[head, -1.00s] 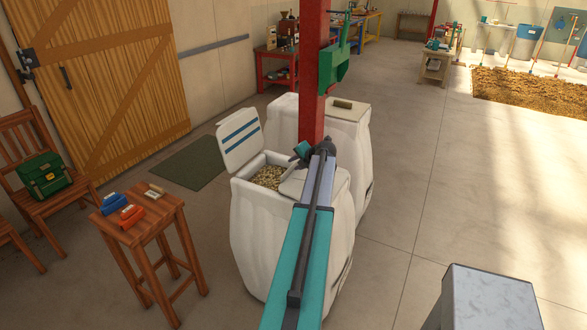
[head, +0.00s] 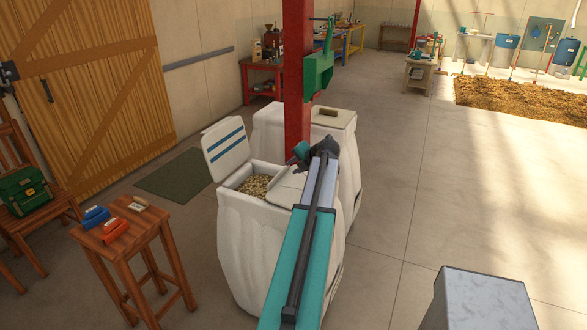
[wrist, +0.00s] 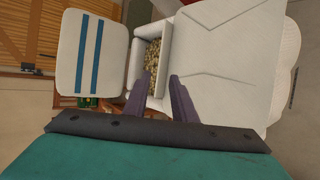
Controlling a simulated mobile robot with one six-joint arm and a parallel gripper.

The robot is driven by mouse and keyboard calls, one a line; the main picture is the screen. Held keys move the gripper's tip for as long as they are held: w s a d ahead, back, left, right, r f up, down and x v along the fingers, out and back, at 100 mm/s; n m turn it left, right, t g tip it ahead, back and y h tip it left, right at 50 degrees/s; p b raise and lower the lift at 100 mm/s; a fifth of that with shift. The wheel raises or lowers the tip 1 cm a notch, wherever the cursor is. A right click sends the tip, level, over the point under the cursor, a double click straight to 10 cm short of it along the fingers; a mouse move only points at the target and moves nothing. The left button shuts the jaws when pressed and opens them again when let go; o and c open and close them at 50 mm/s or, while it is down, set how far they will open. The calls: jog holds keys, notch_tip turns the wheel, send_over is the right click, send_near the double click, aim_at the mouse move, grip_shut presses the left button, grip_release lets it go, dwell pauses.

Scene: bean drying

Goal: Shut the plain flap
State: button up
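A white bean sack (head: 262,240) stands on the floor, with beans (head: 252,186) showing in its open mouth. Its striped flap (head: 226,150), with two blue bands, stands up open at the left; it also shows in the wrist view (wrist: 91,83). The plain white flap (head: 287,188) looks about level over the right part of the mouth, partly hidden by my arm. I cannot tell whether it is fully down. In the wrist view, my gripper (wrist: 160,84) has its two dark fingers apart with nothing seen between them, over the sack near the beans.
A second white sack (head: 344,124) with a closed top stands behind, beside a red post (head: 297,75) with a green fitting (head: 319,72). A grey metal box (head: 485,300) is front right.

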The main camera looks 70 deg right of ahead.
jog(key=c, duration=0.5)
grip_shut()
jog(key=s+d+r+m+g+h+b, duration=0.1)
jog(key=s+d+r+m+g+h, duration=0.35)
jog(key=r+m, duration=0.5)
jog(key=s+d+r+m+g+h+b, duration=0.25)
jog(key=d+r+m+h, duration=0.4)
jog(key=m, duration=0.65)
jog(key=w+a+f+m+g+y+b, duration=0.1)
jog(key=a+f+m+g+b, duration=0.45)
jog(key=a+f+m, duration=0.6)
jog(key=w+a+f+t+b, duration=0.1)
jog(key=w+a+f+b, duration=0.1)
jog(key=w, duration=0.6)
jog(key=w+a+f+t+b, duration=0.2)
jog(key=w+b, duration=0.3)
jog(key=w, duration=0.3)
jog(key=shift+a+f+m+y, duration=0.3)
jog(key=shift+f+y, duration=0.1)
jog(key=shift+f, duration=0.3)
